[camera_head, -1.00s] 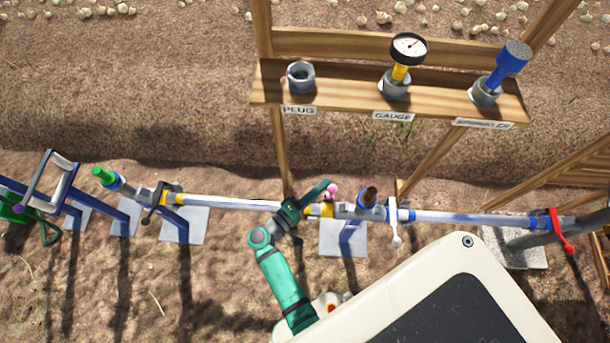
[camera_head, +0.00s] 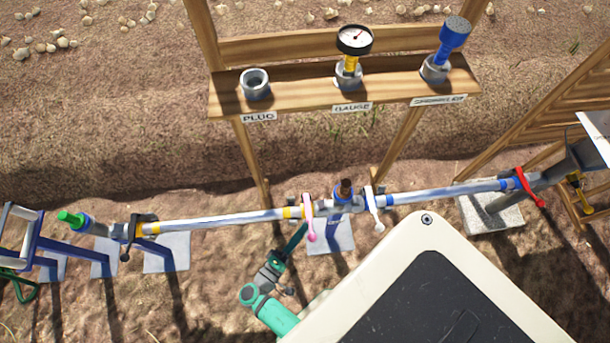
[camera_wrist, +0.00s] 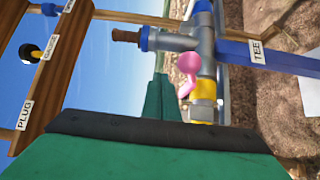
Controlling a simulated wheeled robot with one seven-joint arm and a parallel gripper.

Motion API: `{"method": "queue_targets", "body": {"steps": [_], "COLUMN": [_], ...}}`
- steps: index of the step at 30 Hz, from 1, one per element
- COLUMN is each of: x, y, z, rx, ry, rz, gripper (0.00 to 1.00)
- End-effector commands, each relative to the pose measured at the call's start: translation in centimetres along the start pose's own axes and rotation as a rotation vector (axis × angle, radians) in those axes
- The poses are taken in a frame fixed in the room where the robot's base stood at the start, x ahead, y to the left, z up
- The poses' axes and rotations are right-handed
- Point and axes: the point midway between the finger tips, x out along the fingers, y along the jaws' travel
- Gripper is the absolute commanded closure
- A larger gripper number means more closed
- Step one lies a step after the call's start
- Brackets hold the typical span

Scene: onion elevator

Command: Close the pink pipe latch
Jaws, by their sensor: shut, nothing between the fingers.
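The pink latch (camera_head: 309,218) is on the pipe at the yellow-banded joint left of the tee. Its handle lies down across the pipe toward me, with the ball end below the pipe in the head view. In the wrist view the pink latch (camera_wrist: 188,70) shows just beyond my fingertips, beside the yellow band. My green gripper (camera_head: 298,236) is shut and empty, just left of and below the latch handle. The fingers also show in the wrist view (camera_wrist: 161,98). I cannot tell whether they touch the handle.
A white latch (camera_head: 374,209) hangs right of the tee, a red latch (camera_head: 530,188) at the far right pipe end, and a black one (camera_head: 133,236) at the left. A wooden shelf (camera_head: 300,103) with plug, gauge and a blue-headed fitting stands behind. Open soil lies in front.

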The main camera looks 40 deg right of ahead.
Motion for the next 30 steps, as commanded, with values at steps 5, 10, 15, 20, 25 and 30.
{"method": "queue_targets", "body": {"steps": [5, 10, 15, 20, 25, 30], "x": [-0.9, -1.2, -1.3, -1.3, -1.3, -1.3], "y": [-1.8, -3.0, -3.7, -4.0, -4.0, -4.1], "z": [0.3, 0.5, 0.8, 0.9, 1.1, 1.2], "rx": [-0.001, 0.000, -0.001, -0.002, -0.004, -0.005], "ry": [0.011, 0.013, 0.010, 0.006, 0.004, 0.002], "rz": [0.000, 0.000, -0.001, -0.001, -0.002, -0.002], "gripper": [1.00, 1.00, 1.00, 1.00, 1.00, 1.00]}}
